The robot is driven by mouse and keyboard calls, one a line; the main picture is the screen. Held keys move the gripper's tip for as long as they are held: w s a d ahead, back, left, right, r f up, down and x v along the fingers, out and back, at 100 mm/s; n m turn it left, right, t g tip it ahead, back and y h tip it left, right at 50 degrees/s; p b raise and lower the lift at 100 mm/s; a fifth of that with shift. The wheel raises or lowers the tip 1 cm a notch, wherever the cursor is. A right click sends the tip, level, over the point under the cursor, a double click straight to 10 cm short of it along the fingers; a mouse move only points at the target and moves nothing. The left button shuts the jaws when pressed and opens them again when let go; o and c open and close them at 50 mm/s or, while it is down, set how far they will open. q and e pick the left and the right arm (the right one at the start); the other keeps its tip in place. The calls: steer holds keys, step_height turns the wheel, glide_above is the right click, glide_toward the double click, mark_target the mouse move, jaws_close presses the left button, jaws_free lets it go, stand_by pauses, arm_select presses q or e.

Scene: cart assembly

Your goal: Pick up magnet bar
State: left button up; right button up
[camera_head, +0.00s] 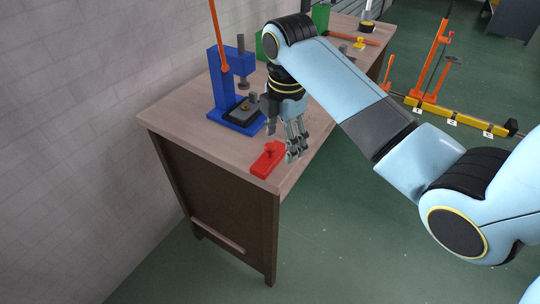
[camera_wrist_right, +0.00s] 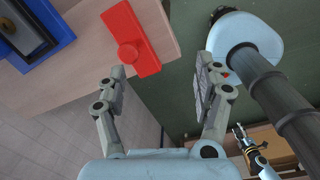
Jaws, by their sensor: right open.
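The magnet bar appears to be the red bar with a round red knob (camera_head: 268,159), lying flat on the near end of the wooden table. It also shows at the top of the right wrist view (camera_wrist_right: 131,38). My right gripper (camera_head: 293,148) points down just right of the bar, with its fingers apart and nothing between them. In the right wrist view the gripper (camera_wrist_right: 160,78) has the bar ahead of its left finger, and the two look apart. What seems to be my left gripper (camera_wrist_right: 248,145) is small at the lower right there; its fingers are unclear.
A blue press (camera_head: 222,92) with an orange lever stands behind the bar on the wooden table (camera_head: 190,110). The table's near edge and right edge are close to the bar. A yellow rail with orange uprights (camera_head: 455,118) is on the right.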

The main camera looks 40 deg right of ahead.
mark_target(272, 145)
steer(key=w+n, duration=0.1)
steer(key=w+r+n, duration=0.1)
steer(key=w+n, duration=0.1)
steer(key=w+r+n, duration=0.1)
steer(key=w, duration=0.1)
steer(key=shift+w+d+r+g, duration=0.1)
steer(key=shift+d+g, duration=0.25)
steer(key=shift+g, duration=0.05)
steer(key=shift+f+n, duration=0.3)
step_height(272, 145, down, 5)
steer(key=shift+r, duration=0.2)
steer(key=f, duration=0.5)
steer(key=shift+s+a+f, duration=0.2)
steer(key=shift+a, duration=0.1)
jaws_close()
steer(key=shift+r, duration=0.15)
steer(key=r, duration=0.4)
steer(key=shift+d+r, duration=0.15)
steer(key=shift+d, duration=0.05)
steer(key=s+d+r, duration=0.6)
steer(key=s+d, duration=0.1)
steer(key=d, duration=0.1)
steer(key=shift+s+d+r, duration=0.2)
steer(key=shift+d+r, duration=0.05)
steer(key=shift+d, duration=0.05)
